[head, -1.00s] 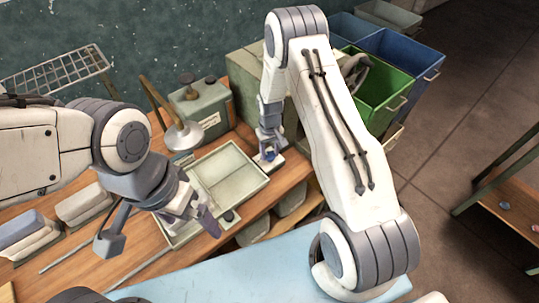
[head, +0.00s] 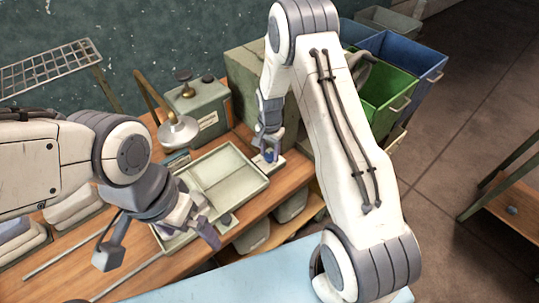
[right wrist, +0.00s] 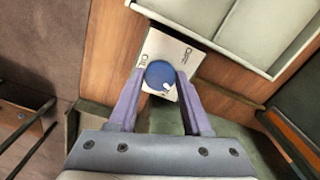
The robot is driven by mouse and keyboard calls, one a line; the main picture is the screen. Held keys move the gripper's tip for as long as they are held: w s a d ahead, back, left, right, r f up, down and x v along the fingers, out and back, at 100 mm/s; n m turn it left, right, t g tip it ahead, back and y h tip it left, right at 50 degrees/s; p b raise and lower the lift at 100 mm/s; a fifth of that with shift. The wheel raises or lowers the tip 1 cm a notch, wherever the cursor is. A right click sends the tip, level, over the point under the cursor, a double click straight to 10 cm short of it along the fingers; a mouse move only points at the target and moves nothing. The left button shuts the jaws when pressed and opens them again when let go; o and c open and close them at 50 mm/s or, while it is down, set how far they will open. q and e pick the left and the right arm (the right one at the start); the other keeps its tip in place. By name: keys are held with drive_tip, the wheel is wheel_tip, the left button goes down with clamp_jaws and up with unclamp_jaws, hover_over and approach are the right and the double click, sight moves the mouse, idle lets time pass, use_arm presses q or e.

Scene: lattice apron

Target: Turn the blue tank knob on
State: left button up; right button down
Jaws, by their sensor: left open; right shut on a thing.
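The blue knob (right wrist: 160,75) sits on a pale plate (right wrist: 153,48) marked ON and OFF in the right wrist view. A white mark shows on the knob's lower right edge. My right gripper (right wrist: 158,82) is shut on the knob, with one finger on each side. In the head view my right gripper (head: 268,152) reaches down to the pale plate (head: 270,163) at the bench edge, mostly hiding the knob. My left gripper (head: 207,228) is open and empty, above the front edge of the bench by the tray. No tank is clearly identifiable.
A shallow pale tray (head: 232,176) lies on the wooden bench just left of the plate. Green (head: 375,95) and blue bins (head: 410,60) stand at the back right. A wire rack (head: 48,68) is at the far left.

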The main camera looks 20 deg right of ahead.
sight(270, 156)
drive_tip(key=m+b, duration=0.1)
drive_tip(key=m, duration=0.2)
drive_tip(key=shift+m, duration=0.3)
idle(0.3)
drive_tip(key=shift+c, duration=1.7)
unclamp_jaws()
drive_tip(key=shift+w+r, duration=0.1)
drive_tip(key=shift+r, duration=0.45)
wheel_tip(270, 156, up, 10)
drive_tip(key=b, duration=0.2)
drive_tip(key=shift+f, duration=0.25)
